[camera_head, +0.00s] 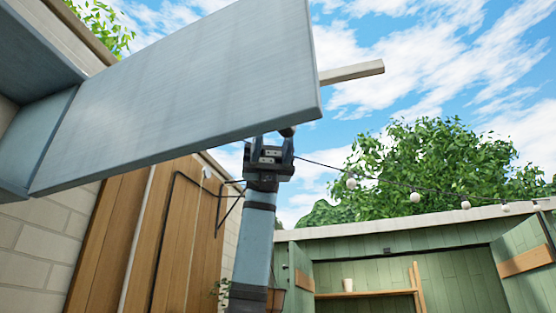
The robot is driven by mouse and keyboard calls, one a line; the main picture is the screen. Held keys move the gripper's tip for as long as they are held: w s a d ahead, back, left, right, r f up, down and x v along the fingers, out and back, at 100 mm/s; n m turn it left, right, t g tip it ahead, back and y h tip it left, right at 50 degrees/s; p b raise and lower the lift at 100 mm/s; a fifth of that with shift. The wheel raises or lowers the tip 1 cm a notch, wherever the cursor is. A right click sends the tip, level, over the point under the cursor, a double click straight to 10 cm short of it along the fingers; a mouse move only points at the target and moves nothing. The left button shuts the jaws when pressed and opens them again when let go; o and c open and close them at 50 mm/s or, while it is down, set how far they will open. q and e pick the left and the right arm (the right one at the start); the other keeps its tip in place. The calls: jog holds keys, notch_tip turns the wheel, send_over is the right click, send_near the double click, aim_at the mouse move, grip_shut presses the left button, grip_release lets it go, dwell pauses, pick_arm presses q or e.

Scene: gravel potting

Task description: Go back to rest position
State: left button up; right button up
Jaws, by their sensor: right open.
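My right gripper (269,143) is raised at the middle of the head view, on a blue-grey arm link that rises from the bottom edge. Its two dark fingers point up and stand apart, with nothing clearly seen between them. The fingertips are close under the lower edge of a large grey-blue panel in the picture; whether they touch it I cannot tell. My left gripper is not in view.
The large grey-blue panel (190,95) fills the upper left. A wooden door (150,235) and pale block wall (30,255) are at left. A green shed (440,275) with open doors and a shelf is at lower right. A bulb string (415,197) crosses at right.

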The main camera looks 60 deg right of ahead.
jog(key=shift+w+d, duration=0.25)
jog(key=shift+d, duration=0.15)
dwell(0.3)
